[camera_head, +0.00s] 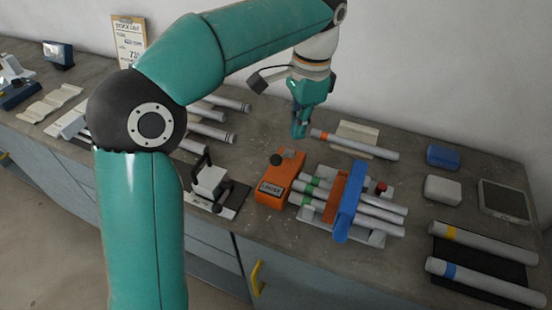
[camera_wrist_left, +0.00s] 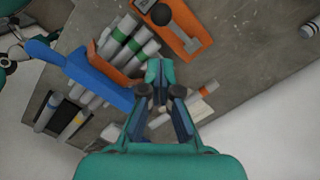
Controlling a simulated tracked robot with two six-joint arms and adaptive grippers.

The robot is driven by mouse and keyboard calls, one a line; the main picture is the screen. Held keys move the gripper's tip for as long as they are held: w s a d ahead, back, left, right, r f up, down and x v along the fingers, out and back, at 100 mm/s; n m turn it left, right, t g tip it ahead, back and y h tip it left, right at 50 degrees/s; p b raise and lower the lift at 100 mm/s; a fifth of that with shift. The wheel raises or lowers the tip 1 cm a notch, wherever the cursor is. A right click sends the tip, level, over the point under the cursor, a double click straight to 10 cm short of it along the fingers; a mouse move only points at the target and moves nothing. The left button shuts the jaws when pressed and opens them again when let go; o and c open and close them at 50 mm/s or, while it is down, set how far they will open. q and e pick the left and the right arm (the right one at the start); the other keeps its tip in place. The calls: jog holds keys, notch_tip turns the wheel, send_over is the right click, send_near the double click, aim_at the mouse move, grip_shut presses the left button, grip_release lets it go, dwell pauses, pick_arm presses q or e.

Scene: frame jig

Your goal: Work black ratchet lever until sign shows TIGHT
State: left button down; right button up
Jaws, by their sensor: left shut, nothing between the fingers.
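The orange ratchet box (camera_head: 275,187) stands on the bench at the left end of the tube jig. Its lever carries a round black knob (camera_head: 277,159), which also shows in the wrist view (camera_wrist_left: 160,14). A dark sign (camera_head: 270,188) on the box's front has pale letters that look like LOOSE, too small to be sure. My left gripper (camera_head: 299,134) points down behind the box, apart from the knob, with its fingers shut and empty. In the wrist view its fingertips (camera_wrist_left: 160,72) are together below the box. My right gripper is not in view.
Green-banded tubes (camera_head: 380,212) lie in the jig under a blue bar (camera_head: 348,200) and a brown bar (camera_head: 335,195). An orange-banded tube (camera_head: 365,147) lies behind. A black-handled clamp (camera_head: 209,182) stands left of the box. Blue and white boxes (camera_head: 443,189) are at right.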

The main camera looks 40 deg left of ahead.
pick_arm(q)
jog(key=shift+w+d+r, duration=0.1)
jog(key=shift+w+r, duration=0.05)
jog(key=shift+r, duration=1.95)
jog(key=shift+w, duration=0.1)
jog(key=s+a+f+p, duration=0.1)
jog(key=p, duration=0.1)
jog(key=s+a+f+p, duration=0.1)
jog(key=s+p, duration=0.1)
jog(key=shift+f, duration=0.15)
